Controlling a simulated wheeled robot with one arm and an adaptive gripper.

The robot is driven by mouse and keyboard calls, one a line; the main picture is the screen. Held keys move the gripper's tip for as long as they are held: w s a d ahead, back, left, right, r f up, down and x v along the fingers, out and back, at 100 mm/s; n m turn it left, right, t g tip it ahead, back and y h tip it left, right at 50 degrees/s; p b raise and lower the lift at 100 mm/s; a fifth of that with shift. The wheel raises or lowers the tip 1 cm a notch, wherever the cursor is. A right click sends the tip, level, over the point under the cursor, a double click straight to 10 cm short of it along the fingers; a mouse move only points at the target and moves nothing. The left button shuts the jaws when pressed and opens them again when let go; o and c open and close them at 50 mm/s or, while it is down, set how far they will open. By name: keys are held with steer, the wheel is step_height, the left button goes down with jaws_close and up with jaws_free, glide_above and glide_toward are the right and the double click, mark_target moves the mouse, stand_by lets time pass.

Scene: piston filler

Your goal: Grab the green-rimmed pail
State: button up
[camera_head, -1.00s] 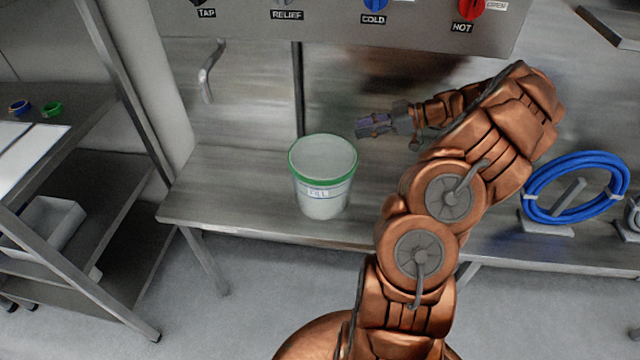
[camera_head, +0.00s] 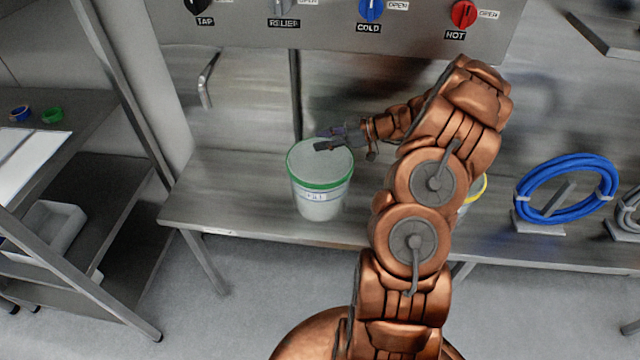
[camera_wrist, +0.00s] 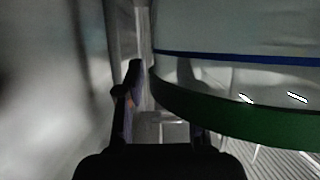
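The green-rimmed pail (camera_head: 320,200) is white, with a label on its front, and stands upright on the steel bench. In the wrist view its green rim (camera_wrist: 240,120) and pale wall fill the right side, very close. My gripper (camera_head: 321,140) overlaps the pail's far rim in the head view. In the wrist view my gripper (camera_wrist: 163,105) is open, its left finger clear of the pail. The right finger is partly hidden around the rim. I cannot tell whether it touches the pail.
A yellow-rimmed container (camera_head: 476,190) shows partly behind my arm. A blue hose coil (camera_head: 565,190) stands further right on the bench (camera_head: 235,200). A panel with several knobs (camera_head: 330,30) is above. A shelf rack (camera_head: 100,170) stands at left.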

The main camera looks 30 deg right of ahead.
steer(key=shift+c, duration=0.4)
jaws_close()
stand_by(0.4)
